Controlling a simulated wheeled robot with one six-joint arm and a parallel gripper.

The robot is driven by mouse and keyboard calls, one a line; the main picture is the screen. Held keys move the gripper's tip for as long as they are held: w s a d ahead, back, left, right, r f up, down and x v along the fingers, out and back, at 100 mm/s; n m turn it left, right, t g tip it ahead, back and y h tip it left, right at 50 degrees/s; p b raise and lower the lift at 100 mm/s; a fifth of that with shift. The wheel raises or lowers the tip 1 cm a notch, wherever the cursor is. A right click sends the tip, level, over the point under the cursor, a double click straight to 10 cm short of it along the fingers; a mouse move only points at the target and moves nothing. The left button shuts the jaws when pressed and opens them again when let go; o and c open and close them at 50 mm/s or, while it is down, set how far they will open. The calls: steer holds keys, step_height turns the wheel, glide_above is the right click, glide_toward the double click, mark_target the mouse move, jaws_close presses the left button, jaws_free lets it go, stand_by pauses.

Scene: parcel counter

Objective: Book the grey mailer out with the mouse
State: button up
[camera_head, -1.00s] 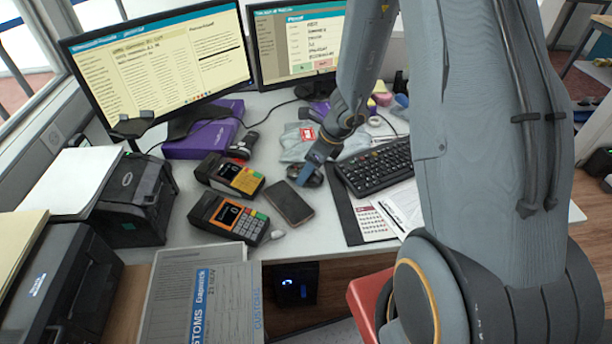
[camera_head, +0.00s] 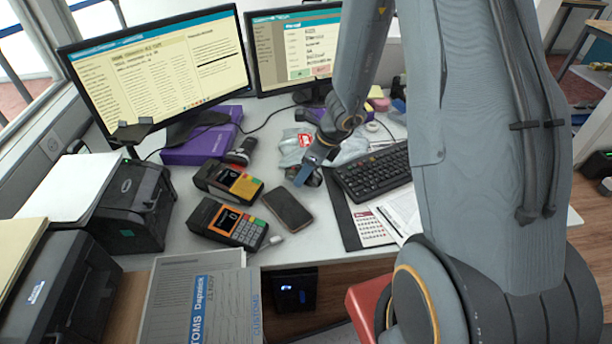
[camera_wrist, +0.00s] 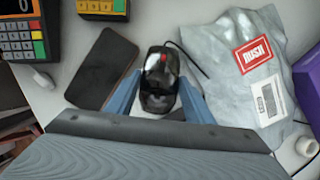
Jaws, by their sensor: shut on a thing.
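The black mouse (camera_wrist: 159,78) sits on the counter between the two blue fingers of my gripper (camera_wrist: 160,98) in the wrist view. My gripper (camera_head: 305,176) is shut on the mouse, and in the head view it mostly hides it. The grey mailer (camera_wrist: 235,65), with a red RUSH label and a white barcode label, lies beside the mouse in the wrist view. In the head view the mailer (camera_head: 292,150) lies behind the gripper. The right monitor (camera_head: 308,50) shows a panel with a green and a red button. The left monitor (camera_head: 155,70) shows a text list.
A dark phone (camera_head: 288,208) lies left of the gripper, close to the mouse. Two card terminals (camera_head: 228,222) stand further left. A keyboard (camera_head: 370,172) is close on the right. Purple boxes (camera_head: 200,145) sit under the left monitor.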

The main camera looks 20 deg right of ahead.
mark_target(312, 179)
step_height(312, 179, up, 7)
steer(key=shift+r+p, duration=0.1)
steer(key=shift+p, duration=0.7)
steer(key=shift+f+b, duration=3.85)
steer(key=shift+f, duration=0.6)
steer(key=shift+f, duration=0.1)
steer(key=shift+a, duration=0.15)
steer(key=shift+s+a+b, duration=0.35)
steer(key=shift+a+b, duration=0.15)
steer(key=shift+a, duration=0.1)
steer(key=o, duration=1.2)
steer(key=shift+o, duration=0.2)
steer(key=p+v, duration=0.2)
steer(key=v, duration=0.5)
steer(key=shift+s+d+r+p, duration=0.15)
steer(key=shift+r+p, duration=0.2)
